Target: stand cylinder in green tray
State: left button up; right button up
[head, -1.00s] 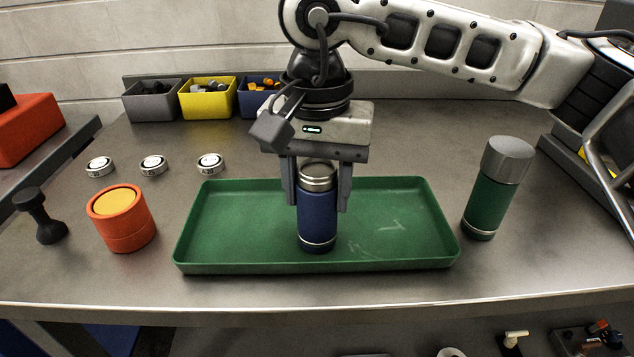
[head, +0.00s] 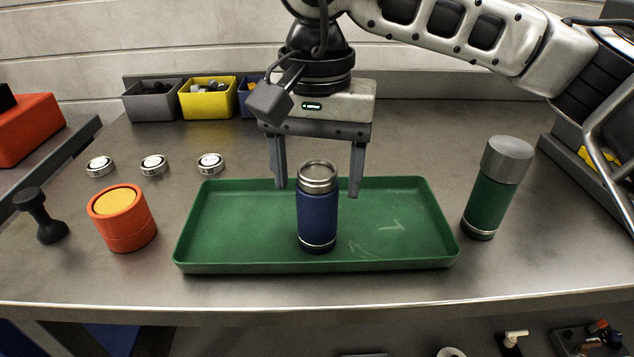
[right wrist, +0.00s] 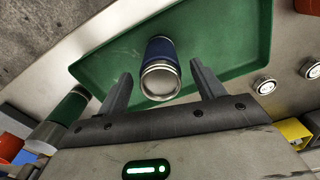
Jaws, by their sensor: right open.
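The blue cylinder with a silver top (head: 317,207) stands upright in the green tray (head: 230,250), near its middle. It also shows in the right wrist view (right wrist: 160,70), seen from above between the fingers. My right gripper (head: 317,190) is open and empty, its fingers apart on either side of and above the cylinder's top, touching nothing that I can see. The right wrist view shows both fingertips (right wrist: 160,85) clear of the cylinder. My left gripper is not in view.
A green bottle with a grey cap (head: 492,190) stands right of the tray. An orange container with a yellow top (head: 122,220) and a black knobbed tool (head: 40,217) stand left. Several silver discs (head: 153,164) and small bins (head: 207,100) lie behind.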

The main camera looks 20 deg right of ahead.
notch_tip(320, 180, up, 10)
jog(key=shift+f, duration=0.15)
dwell(0.5)
